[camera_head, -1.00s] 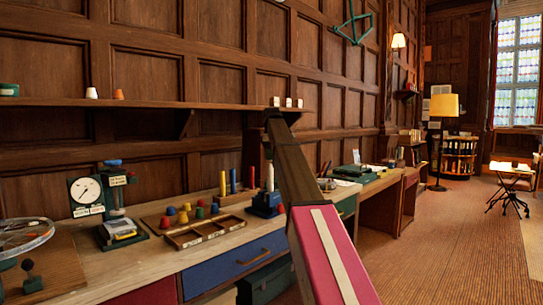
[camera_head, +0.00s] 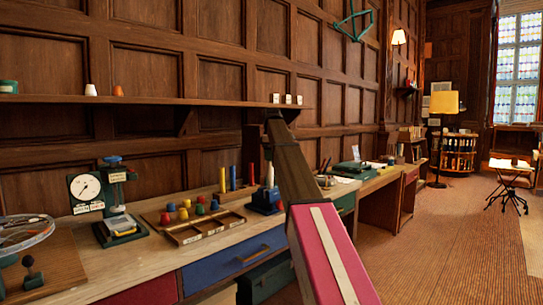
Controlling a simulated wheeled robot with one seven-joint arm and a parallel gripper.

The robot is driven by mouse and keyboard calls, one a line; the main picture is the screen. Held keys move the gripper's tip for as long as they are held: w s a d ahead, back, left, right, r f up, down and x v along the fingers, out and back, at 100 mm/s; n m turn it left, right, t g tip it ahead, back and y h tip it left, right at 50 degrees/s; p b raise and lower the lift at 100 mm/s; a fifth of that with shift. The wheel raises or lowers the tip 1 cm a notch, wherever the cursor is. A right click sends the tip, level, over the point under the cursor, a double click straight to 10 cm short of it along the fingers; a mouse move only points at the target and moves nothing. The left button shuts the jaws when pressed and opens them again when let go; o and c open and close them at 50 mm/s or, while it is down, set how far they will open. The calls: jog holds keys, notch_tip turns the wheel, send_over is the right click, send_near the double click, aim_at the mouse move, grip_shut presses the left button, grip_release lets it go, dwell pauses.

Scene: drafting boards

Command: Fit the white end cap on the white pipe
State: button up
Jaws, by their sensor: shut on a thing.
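A white upright piece (camera_head: 269,176), which looks like the white pipe, stands in a blue holder (camera_head: 266,201) on the bench, just left of my arm. I cannot make out a white end cap near it. Several coloured caps, red, yellow, blue and green, stand by a wooden tray (camera_head: 205,229). My arm crosses the middle of the view, with a pink link low down and a brown link above it. My gripper cannot be made out; the arm hides part of the bench near the blue holder.
Blue and yellow pipes stand in a rack (camera_head: 236,196). A shelf (camera_head: 150,104) runs above the bench (camera_head: 160,256).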

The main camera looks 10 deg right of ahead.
jog(key=shift+f, duration=0.85)
jog(key=o, duration=1)
jog(key=shift+w+r, duration=0.1)
jog(key=shift+r, duration=0.05)
